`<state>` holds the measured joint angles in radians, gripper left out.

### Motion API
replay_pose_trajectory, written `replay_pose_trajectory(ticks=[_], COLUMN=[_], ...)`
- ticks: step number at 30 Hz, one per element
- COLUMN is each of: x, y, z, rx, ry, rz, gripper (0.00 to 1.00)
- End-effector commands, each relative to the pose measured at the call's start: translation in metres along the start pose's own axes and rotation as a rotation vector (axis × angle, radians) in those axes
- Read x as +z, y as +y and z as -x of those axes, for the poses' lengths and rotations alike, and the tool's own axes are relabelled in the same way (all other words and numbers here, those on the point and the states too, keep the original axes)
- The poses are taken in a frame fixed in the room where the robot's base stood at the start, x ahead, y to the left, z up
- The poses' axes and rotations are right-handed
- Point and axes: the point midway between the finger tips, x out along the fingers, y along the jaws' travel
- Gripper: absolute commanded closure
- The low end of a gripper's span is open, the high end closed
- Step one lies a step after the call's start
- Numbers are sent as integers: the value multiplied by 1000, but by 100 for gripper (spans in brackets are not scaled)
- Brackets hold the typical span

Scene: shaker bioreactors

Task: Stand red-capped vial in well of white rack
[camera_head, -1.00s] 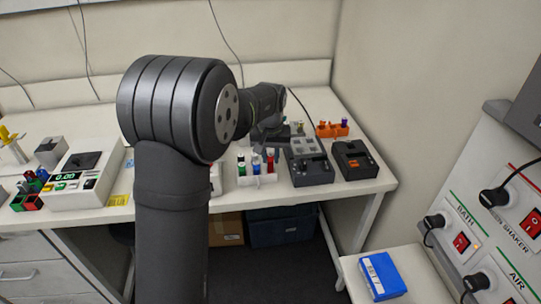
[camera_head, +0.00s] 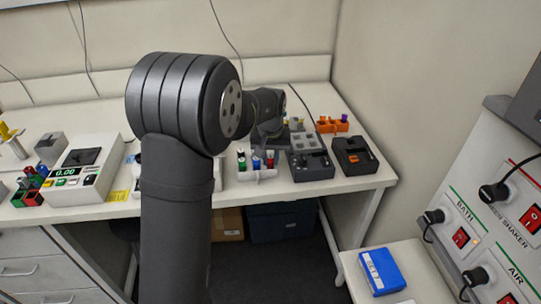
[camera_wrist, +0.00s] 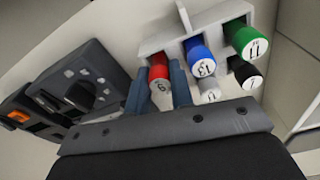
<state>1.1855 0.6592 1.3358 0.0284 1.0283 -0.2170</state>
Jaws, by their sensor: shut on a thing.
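The red-capped vial (camera_wrist: 159,73) is between my gripper's two fingers (camera_wrist: 158,90) in the wrist view, and the fingers are shut on it. The white rack (camera_wrist: 157,42) is right beside it and holds several other vials, with blue (camera_wrist: 199,55), green (camera_wrist: 246,38) and black (camera_wrist: 244,72) caps among them. The red-capped vial is at the rack's left end there; I cannot tell whether its base is in a well. In the head view the rack (camera_head: 262,175) stands near the bench's front edge, with the red cap (camera_head: 270,156) at its right side. My arm partly hides the gripper there.
A grey device (camera_head: 312,168) and a dark device with an orange display (camera_head: 354,157) stand right of the rack. An orange rack (camera_head: 330,126) is behind them. A white instrument (camera_head: 82,170) stands at the left. The bench front edge is close to the rack.

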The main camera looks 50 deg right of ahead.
Motion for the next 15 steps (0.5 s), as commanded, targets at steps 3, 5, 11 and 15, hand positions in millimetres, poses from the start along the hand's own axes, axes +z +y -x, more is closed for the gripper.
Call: replay_pose_trajectory(ticks=[3,5,11,15], x=[0,0,0,0], y=[0,0,0,0], z=[0,0,0,0], rx=[0,0,0,0], ry=[0,0,0,0], rz=[0,0,0,0], gripper=[92,92,54,54])
